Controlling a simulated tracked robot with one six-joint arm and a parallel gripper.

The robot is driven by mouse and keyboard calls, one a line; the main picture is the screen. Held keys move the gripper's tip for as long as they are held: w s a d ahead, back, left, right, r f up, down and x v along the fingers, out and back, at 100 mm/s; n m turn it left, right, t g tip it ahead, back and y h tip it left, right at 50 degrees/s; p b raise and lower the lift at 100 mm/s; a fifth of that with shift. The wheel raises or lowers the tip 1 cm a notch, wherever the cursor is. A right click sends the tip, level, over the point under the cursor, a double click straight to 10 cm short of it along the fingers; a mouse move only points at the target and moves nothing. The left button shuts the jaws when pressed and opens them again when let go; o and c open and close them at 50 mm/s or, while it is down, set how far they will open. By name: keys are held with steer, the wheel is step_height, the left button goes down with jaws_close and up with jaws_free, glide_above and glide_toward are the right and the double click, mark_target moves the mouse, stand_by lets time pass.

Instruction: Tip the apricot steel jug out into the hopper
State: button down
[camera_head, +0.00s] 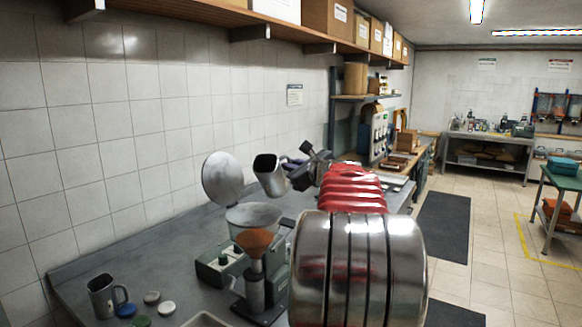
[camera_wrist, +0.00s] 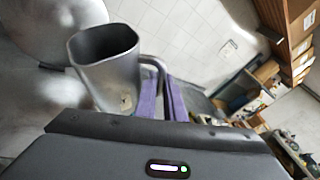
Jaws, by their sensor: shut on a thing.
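A steel jug (camera_head: 270,179) is held up above the bench, above and slightly right of the hopper. It is tilted, its dark mouth at the upper left. The wrist view also shows the jug (camera_wrist: 112,88), with a dark, empty-looking inside and a small mark on its side. My gripper (camera_head: 299,176) is shut on the jug's handle; its purple fingers (camera_wrist: 165,103) show beside the handle. No stream shows between jug and hopper.
Another steel mug (camera_head: 101,299) stands at the bench's front left, beside several small coloured lids (camera_head: 151,297). A green-grey box (camera_head: 218,264) sits beside the hopper stand. A tray (camera_head: 205,320) lies at the front edge. A shelf with boxes (camera_head: 327,18) hangs above.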

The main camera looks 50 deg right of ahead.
steer(key=shift+d+m, duration=0.1)
steer(key=shift+m, duration=0.2)
steer(key=shift+s+a+r+m+g+y, duration=0.1)
steer(key=shift+a+r+m+g+y, duration=0.3)
steer(key=shift+m+y, duration=0.4)
steer(key=shift+a+r+m+g+y, duration=0.4)
steer(key=shift+m+y, duration=0.2)
steer(key=shift+m, duration=0.4)
steer(key=shift+a, duration=0.1)
